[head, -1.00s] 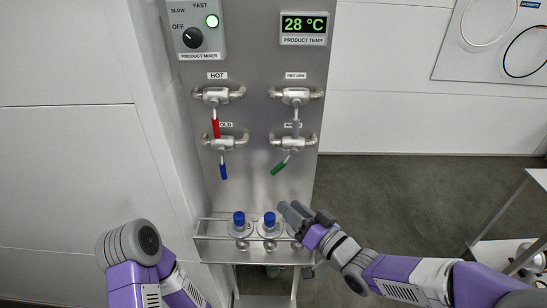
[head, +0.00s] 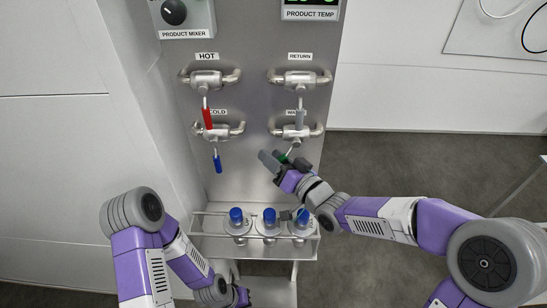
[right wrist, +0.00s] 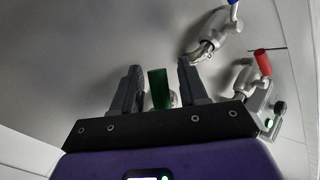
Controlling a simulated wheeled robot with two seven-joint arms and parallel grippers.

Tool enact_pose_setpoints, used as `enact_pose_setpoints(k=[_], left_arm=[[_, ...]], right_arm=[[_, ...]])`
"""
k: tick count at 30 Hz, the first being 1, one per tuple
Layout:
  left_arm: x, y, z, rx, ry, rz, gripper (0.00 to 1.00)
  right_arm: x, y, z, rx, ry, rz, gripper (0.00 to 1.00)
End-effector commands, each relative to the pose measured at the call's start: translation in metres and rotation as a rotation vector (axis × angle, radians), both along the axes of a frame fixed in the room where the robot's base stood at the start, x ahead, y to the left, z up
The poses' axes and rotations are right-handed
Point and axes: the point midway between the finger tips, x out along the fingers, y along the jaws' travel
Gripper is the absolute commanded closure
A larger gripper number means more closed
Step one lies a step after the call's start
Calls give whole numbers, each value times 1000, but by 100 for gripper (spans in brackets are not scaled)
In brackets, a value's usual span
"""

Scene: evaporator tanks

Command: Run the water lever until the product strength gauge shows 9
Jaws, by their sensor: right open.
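The water lever is the green handle (head: 283,157) under the lower right valve (head: 296,132); the valve's label is partly covered. My right gripper (head: 278,159) is open at this handle. In the right wrist view the green handle (right wrist: 158,88) stands between the two spread fingers (right wrist: 160,86), with gaps on both sides. I see no product strength gauge in these views.
A red hot lever (head: 207,118) and a blue cold lever (head: 217,164) hang to the left. A grey return lever (head: 300,119) hangs just above the water valve. Below, a rack (head: 210,247) holds blue-capped bottles (head: 269,217). The product temp display (head: 310,10) is cut off.

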Motion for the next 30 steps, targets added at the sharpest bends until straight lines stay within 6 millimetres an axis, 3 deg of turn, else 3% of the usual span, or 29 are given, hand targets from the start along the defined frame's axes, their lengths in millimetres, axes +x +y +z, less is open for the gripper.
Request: enact_pose_setpoints(k=[8, 17, 30], left_arm=[[0, 0, 0, 0, 0, 0, 100], [0, 0, 0, 0, 0, 0, 100], [0, 0, 1, 0, 0, 0, 100]], right_arm=[[2, 2, 0, -1, 1, 1, 57], [2, 2, 0, -1, 1, 1, 100], [2, 7, -1, -19, 0, 14, 100]])
